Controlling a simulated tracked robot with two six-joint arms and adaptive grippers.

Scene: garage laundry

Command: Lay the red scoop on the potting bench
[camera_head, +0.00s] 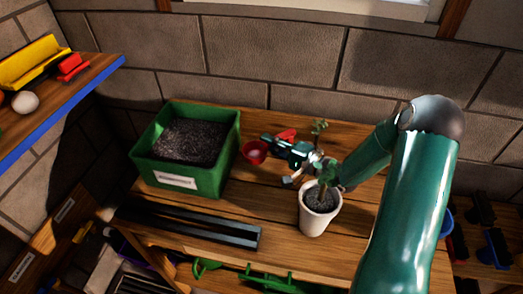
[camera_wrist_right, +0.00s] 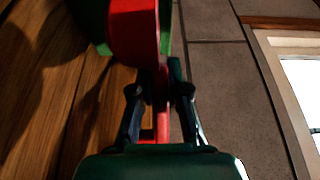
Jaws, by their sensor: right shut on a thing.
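The red scoop (camera_head: 254,153) is over the potting bench (camera_head: 262,211), just right of the green soil box; whether it touches the bench I cannot tell. My right gripper (camera_head: 277,148) is shut on the scoop's handle, part of which shows red above the fingers. In the right wrist view the scoop (camera_wrist_right: 133,32) extends ahead of the fingers of my right gripper (camera_wrist_right: 160,95), with its thin handle between them. My left gripper is not in view.
A green box of dark soil (camera_head: 210,165) stands at the left of the bench. A white pot with a plant (camera_head: 315,221) stands in front of my right gripper. Dark metal strips (camera_head: 190,223) lie along the front left. A brick wall is behind.

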